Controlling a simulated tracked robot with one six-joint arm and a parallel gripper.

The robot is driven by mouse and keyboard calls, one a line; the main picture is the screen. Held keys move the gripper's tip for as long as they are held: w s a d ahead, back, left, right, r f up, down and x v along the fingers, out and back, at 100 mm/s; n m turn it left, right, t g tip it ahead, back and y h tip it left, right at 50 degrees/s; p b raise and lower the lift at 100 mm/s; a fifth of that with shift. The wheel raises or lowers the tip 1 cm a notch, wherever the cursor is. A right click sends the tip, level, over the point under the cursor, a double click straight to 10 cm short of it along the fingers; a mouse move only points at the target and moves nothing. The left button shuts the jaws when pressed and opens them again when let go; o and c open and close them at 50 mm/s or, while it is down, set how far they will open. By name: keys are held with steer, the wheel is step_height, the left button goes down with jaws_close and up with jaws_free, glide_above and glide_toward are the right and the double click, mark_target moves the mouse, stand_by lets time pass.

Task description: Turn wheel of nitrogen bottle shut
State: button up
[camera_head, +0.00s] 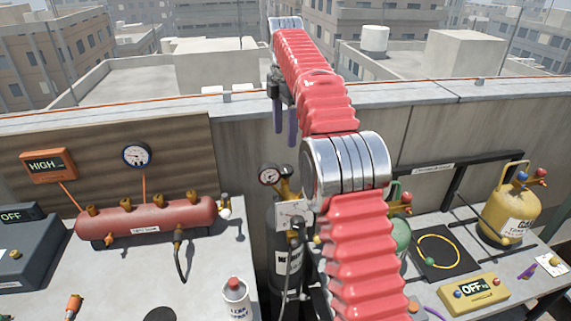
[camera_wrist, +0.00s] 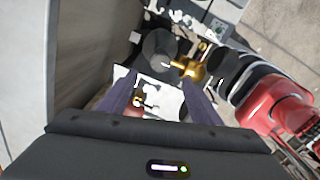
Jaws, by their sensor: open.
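My gripper (camera_head: 285,137) hangs from the far end of my red arm, above and behind the black bottle (camera_head: 290,262) in the head view. Its two purple fingers are apart, with nothing held between them. The bottle stands upright between the two tables, with a white label, brass fittings and a round gauge (camera_head: 268,175) on top. My arm covers part of its right side. In the wrist view, my gripper (camera_wrist: 160,88) points down at brass fittings (camera_wrist: 190,68) and a dark round part (camera_wrist: 160,44). I cannot make out which part is the wheel.
A red manifold (camera_head: 145,219) and a spray can (camera_head: 235,298) are on the left table. A green bottle (camera_head: 399,232) is partly behind my arm. A yellow gas bottle (camera_head: 510,215) and a yellow meter (camera_head: 473,291) are on the right table. A parapet wall (camera_head: 245,150) runs behind.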

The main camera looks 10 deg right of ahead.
mark_target(285, 168)
step_height(285, 168, down, 12)
steer(key=shift+r, duration=0.15)
stand_by(0.6)
steer(key=shift+c, duration=0.5)
steer(key=shift+d, duration=0.1)
steer(key=c, duration=0.9)
